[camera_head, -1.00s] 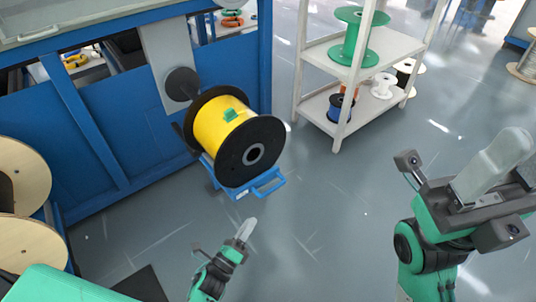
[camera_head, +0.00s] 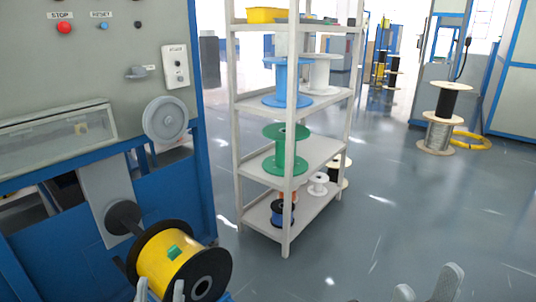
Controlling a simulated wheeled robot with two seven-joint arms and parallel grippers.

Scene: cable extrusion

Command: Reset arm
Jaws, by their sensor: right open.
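My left gripper (camera_head: 160,291) shows only its two pale fingertips at the bottom edge, in front of the yellow cable spool (camera_head: 160,258). The fingertips stand apart with nothing visible between them. My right gripper (camera_head: 426,290) shows only its fingertips at the bottom edge, right of centre, over bare floor. They are apart and empty. The rest of both arms is out of view. The yellow spool has black flanges and sits against the front of the blue-framed machine (camera_head: 95,215) at lower left.
A grey control panel (camera_head: 112,35) with a red stop button is at upper left. A white shelf rack (camera_head: 237,150) holds a blue spool (camera_head: 287,82), a green spool (camera_head: 287,150) and smaller reels. Floor (camera_head: 420,220) is open at right. More spools (camera_head: 437,130) stand farther back.

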